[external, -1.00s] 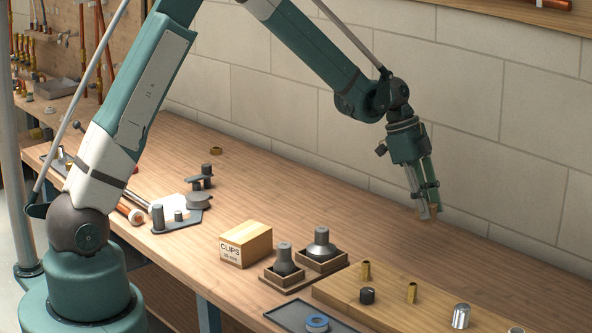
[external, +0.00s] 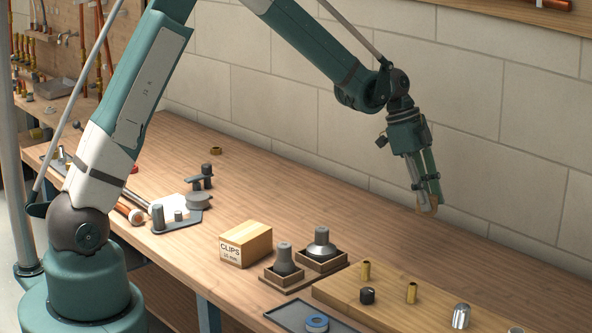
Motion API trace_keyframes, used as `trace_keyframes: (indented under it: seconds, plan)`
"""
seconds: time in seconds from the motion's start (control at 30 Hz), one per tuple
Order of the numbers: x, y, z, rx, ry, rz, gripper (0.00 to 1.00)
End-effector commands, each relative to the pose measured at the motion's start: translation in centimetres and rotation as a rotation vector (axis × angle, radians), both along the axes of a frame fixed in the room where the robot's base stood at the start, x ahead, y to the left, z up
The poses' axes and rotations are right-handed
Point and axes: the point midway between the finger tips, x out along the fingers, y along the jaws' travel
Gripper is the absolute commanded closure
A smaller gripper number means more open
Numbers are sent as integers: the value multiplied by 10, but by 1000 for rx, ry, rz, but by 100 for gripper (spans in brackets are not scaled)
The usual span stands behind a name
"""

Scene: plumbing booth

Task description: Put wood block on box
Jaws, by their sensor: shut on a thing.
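The box (external: 246,245), tan and marked CLIPS, stands on the bench left of the middle. My gripper (external: 427,204) points down over the bench at the right, near the wall. It is shut on a small tan piece, likely the wood block (external: 429,208), which shows only partly between the fingertips. The block is well to the right of the box and appears clear of the bench top. The top of the box is bare.
Two dark holders with grey fittings (external: 322,243) stand just right of the box. A wooden board (external: 390,312) at the front right carries brass and metal fittings. A grey tray (external: 290,315) with a blue ring lies in front. The bench behind the box is mostly clear.

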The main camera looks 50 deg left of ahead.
Motion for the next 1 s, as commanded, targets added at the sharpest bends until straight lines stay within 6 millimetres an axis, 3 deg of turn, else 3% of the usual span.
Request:
trace_keyframes:
  seconds: [0.27,0.47,0.67,1.0]
  plan:
    - [-8,13,4,2,1,-4,92]
    - [-29,47,14,8,0,-20,92]
    - [-66,96,26,15,1,-45,92]
    - [-146,175,47,22,3,-98,92]
